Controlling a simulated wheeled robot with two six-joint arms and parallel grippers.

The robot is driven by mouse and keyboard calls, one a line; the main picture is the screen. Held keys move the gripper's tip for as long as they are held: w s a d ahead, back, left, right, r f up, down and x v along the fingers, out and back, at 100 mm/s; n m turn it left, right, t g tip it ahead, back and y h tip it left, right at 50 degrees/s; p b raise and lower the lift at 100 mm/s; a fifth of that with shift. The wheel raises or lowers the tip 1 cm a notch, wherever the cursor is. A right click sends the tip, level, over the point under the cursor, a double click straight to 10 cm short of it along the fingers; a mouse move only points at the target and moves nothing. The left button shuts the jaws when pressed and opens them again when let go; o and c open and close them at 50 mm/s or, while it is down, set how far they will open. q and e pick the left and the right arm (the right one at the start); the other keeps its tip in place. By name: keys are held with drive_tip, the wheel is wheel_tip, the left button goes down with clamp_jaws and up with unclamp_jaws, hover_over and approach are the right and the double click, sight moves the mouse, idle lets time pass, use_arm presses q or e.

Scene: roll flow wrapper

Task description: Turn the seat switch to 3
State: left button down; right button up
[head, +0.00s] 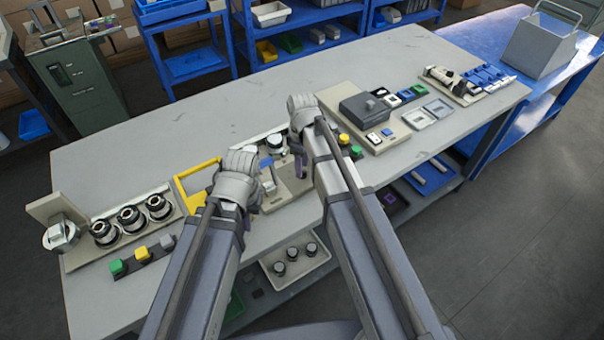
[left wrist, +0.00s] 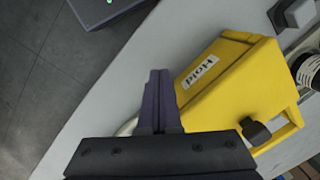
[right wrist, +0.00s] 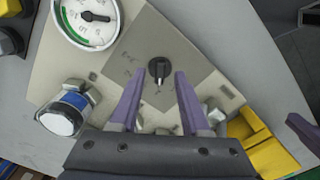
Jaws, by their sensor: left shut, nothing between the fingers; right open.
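A black rotary switch knob (right wrist: 158,70) sits on a grey plate of a beige panel (right wrist: 195,55) in the right wrist view. Its light pointer tip faces down in that view, and the small marks around it are too blurred to read. My right gripper (right wrist: 159,78) is open, with its two purple fingers on either side of the knob's lower part; contact cannot be told. In the head view my right gripper (head: 298,158) is over the beige panel, which hides the knob. My left gripper (left wrist: 158,76) is shut and empty beside a yellow frame (left wrist: 235,90) labelled "Hold".
A round gauge (right wrist: 90,18) and a blue-banded cylinder (right wrist: 68,108) stand beside the switch. On the table (head: 180,130), black rollers (head: 131,217) and coloured buttons (head: 142,254) are at the left. A dark box (head: 364,108) is to the right. The table's back left is clear.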

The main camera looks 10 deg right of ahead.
drive_tip(key=shift+f, duration=0.6)
clamp_jaws()
